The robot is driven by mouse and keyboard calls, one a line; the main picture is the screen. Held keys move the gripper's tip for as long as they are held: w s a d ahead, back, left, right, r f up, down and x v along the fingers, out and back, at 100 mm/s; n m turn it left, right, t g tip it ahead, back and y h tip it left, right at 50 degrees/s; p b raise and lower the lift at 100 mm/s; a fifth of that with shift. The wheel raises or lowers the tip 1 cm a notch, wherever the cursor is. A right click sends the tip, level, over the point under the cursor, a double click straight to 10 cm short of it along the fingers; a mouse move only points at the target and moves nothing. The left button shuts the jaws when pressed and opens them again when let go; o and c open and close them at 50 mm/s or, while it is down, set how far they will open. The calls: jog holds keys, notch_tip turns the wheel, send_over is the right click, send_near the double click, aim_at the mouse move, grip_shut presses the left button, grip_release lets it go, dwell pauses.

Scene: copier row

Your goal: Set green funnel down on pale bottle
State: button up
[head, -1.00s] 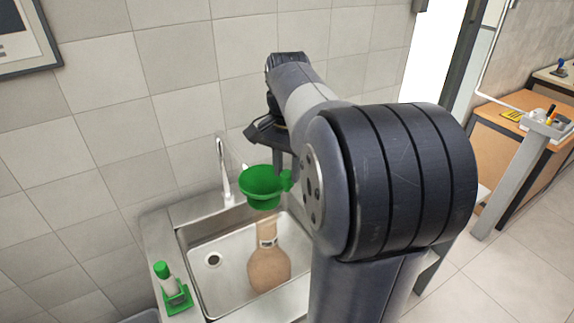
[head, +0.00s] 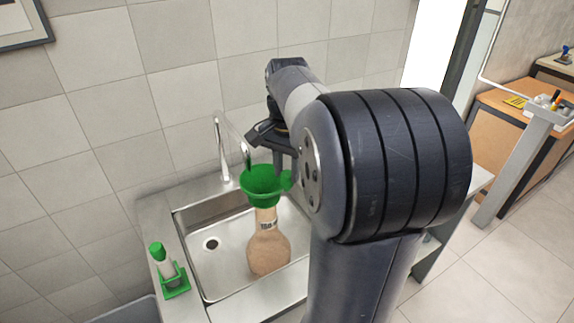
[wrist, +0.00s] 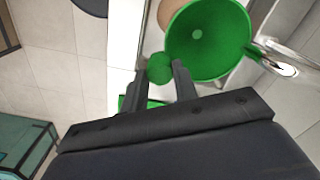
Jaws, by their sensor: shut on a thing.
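The green funnel (head: 262,184) is at the mouth of the pale bottle (head: 268,247) in the head view, its lower end over the bottle's neck. I cannot tell whether it rests on the bottle or hangs just above it. The pale bottle stands upright in the sink basin. In the wrist view my gripper (wrist: 160,74) is shut on the green knob at the side of the funnel (wrist: 212,42). The bottle (wrist: 177,12) shows only as a small tan patch beyond the funnel there. My arm hides part of the head view.
The steel sink (head: 215,268) has a drain left of the bottle and a faucet (head: 222,150) close behind the funnel. A green-capped bottle in a green holder (head: 168,271) stands on the sink's left rim. A tiled wall rises behind.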

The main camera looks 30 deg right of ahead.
jog(key=o, duration=1)
jog(key=shift+o, duration=0.2)
notch_tip(320, 180, up, 11)
jog(key=shift+f, duration=0.15)
notch_tip(320, 180, down, 10)
jog(key=shift+f, duration=0.1)
jog(key=shift+r+p, duration=0.8)
jog(key=shift+r, duration=0.35)
jog(key=shift+f, duration=0.1)
